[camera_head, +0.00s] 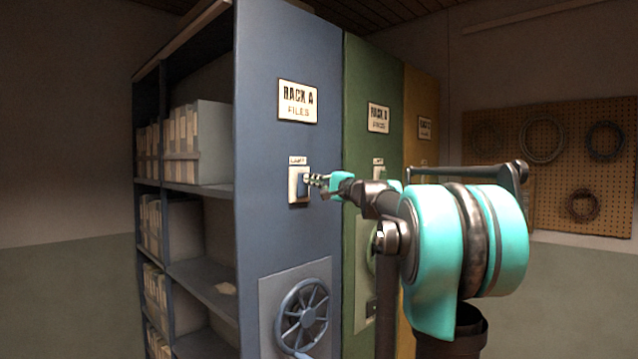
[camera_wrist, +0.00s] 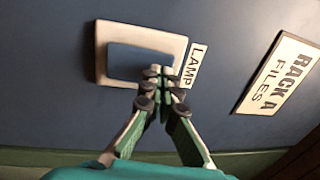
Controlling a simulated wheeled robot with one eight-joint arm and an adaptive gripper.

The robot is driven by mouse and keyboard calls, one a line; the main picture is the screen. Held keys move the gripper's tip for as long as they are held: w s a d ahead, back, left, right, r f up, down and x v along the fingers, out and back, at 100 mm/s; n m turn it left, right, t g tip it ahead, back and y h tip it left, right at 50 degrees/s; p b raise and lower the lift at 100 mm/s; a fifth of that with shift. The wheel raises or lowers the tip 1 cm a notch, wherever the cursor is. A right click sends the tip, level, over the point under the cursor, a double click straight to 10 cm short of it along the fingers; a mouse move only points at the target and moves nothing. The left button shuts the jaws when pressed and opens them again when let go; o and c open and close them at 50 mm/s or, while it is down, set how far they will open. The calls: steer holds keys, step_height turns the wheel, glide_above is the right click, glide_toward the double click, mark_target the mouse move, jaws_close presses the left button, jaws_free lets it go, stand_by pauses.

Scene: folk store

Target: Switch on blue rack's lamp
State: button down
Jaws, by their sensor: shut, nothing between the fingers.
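The blue rack (camera_head: 290,220) bears a sign (camera_head: 298,101) reading RACK A FILES on its end panel. Its lamp switch (camera_head: 293,186), a cream plate with a blue rocker, sits under a small LAMP label (camera_head: 298,160). The switch plate (camera_wrist: 101,50) and its blue rocker (camera_wrist: 128,60) also show in the wrist view, with the LAMP label (camera_wrist: 193,66) beside them. My gripper (camera_head: 312,181) is shut and empty, its tips at the switch's right side. In the wrist view my gripper (camera_wrist: 162,75) overlaps the rocker's edge and hides part of it. I cannot tell whether it touches.
A blue handwheel (camera_head: 303,314) juts out below the switch. A green rack (camera_head: 365,75) and a yellow rack (camera_head: 420,90) stand to the right, the green one with its own switch partly behind my arm. A pegboard (camera_head: 565,125) with coils hangs on the right wall.

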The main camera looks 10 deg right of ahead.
steer(key=shift+w+a, duration=0.1)
stand_by(0.3)
steer(key=shift+w+a+r+g+h, duration=0.25)
steer(key=shift+w+g+h, duration=0.05)
steer(key=shift+w+g, duration=0.1)
steer(key=shift+s, duration=0.1)
